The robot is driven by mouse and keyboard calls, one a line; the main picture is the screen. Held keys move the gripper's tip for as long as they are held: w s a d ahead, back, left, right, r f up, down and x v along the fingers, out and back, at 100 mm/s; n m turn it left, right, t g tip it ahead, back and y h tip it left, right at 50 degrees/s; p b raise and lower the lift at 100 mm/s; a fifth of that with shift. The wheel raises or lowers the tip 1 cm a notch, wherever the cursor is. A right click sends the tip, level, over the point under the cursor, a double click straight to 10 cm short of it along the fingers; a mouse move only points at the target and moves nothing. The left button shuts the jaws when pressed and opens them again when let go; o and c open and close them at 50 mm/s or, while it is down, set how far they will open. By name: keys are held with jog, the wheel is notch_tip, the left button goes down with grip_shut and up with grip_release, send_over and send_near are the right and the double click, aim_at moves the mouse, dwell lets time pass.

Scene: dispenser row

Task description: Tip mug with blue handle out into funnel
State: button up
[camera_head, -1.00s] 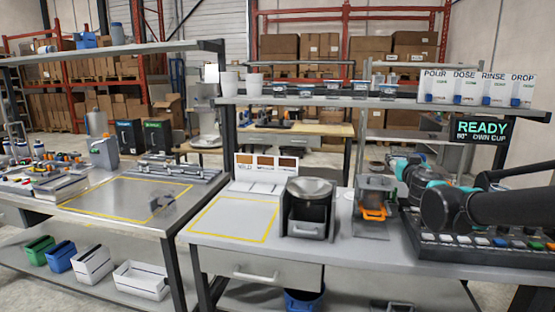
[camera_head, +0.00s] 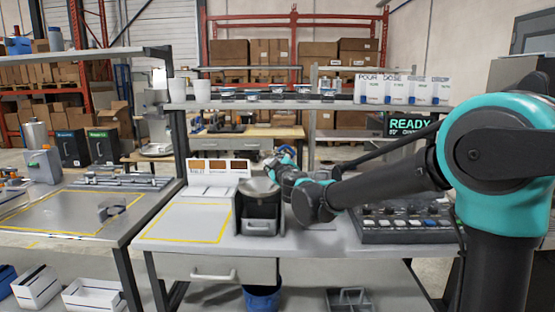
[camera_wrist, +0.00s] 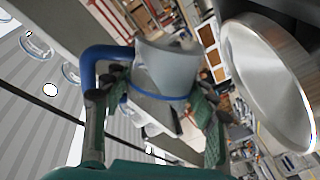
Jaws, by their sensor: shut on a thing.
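The mug (camera_wrist: 168,68) has a pale grey body, a blue handle (camera_wrist: 92,62) and a blue band. In the wrist view my gripper (camera_wrist: 155,110) is shut on it, one finger on each side. The funnel (camera_wrist: 268,85) is a wide metal bowl just right of the mug, apart from it in the picture. In the head view the funnel (camera_head: 259,187) sits on a black stand on the table. My gripper (camera_head: 278,160) is small there, just behind and right of the funnel. The mug is hard to make out in that view. Its exact tilt and contents cannot be told.
A black tray of several buttons or blocks (camera_head: 405,222) lies right of the funnel. A yellow-outlined area (camera_head: 185,222) left of it is clear. A shelf (camera_head: 300,101) with cups and labelled boxes runs above. A board with brown swatches (camera_head: 218,168) stands behind.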

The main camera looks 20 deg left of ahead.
aim_at(266, 163)
jog(key=n, duration=0.2)
jog(key=shift+s+a+f+n, duration=0.1)
jog(key=shift+a+f+n, duration=0.1)
jog(key=shift+f+n, duration=0.2)
jog(key=n, duration=0.1)
jog(key=a+n, duration=0.1)
jog(key=n, duration=0.1)
jog(key=shift+s+a+n, duration=0.2)
jog(key=shift+s+n, duration=0.1)
jog(key=shift+s, duration=0.05)
jog(key=n, duration=0.2)
jog(key=a+n, duration=0.1)
jog(key=s+n, duration=0.1)
jog(key=n, duration=0.1)
jog(key=shift+a+r+n, duration=0.3)
jog(key=shift+r, duration=0.05)
jog(key=shift+w, duration=0.15)
dwell(0.5)
